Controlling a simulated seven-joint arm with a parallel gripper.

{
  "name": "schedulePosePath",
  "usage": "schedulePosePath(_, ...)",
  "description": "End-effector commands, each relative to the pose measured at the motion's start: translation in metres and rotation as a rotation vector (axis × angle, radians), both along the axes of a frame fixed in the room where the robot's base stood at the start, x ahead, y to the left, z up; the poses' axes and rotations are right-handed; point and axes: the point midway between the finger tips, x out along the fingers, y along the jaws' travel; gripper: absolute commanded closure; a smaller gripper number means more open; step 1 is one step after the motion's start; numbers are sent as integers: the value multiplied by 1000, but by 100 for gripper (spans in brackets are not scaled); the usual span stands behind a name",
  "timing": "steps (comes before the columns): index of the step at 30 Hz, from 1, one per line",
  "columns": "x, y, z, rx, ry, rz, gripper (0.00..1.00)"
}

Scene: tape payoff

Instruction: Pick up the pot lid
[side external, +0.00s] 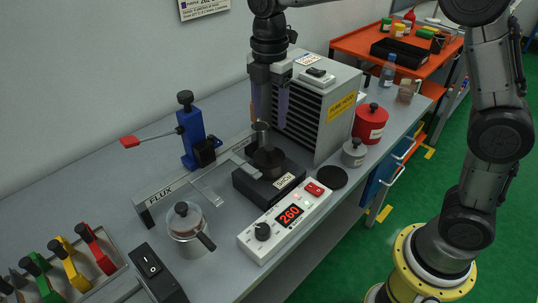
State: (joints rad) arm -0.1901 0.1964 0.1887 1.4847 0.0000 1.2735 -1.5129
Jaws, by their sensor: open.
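The solder pot (268,188) is a dark square block with a "SnCu" label at the middle of the bench. A dark round piece with a tall grey metal cylinder (262,135) standing on it sits on top of the pot; I take this to be the pot lid (267,160). My gripper (268,122) points down over the pot with its jaws open and empty. Its fingertips are near the top of the cylinder; whether they are beside it or above it I cannot tell. A separate flat dark disc (332,178) lies on the bench to the right.
A grey louvred fume filter box (315,105) stands close behind right. The controller reading 260 (288,218) is in front. Grey (354,154) and red (369,124) canisters stand right.

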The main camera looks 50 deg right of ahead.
Motion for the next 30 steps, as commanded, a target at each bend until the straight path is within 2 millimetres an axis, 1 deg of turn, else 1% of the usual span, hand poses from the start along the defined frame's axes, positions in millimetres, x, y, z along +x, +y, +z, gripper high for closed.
schedulePosePath(1, -1, 0, -9, 0, 3, -1, 34)
schedulePosePath(3, 0, 0, -19, 0, 2, -1, 34)
schedulePosePath(6, 0, 0, -28, 0, 0, -1, 34)
schedulePosePath(11, 0, 0, -37, 0, 0, -1, 34)
schedulePosePath(18, 0, 1, -71, 0, 2, -1, 34)
schedulePosePath(21, 0, 1, -80, 0, 0, -1, 34)
schedulePosePath(24, 0, 1, -84, 0, -1, -1, 34)
schedulePosePath(30, 0, 1, -84, 0, -2, -1, 34)
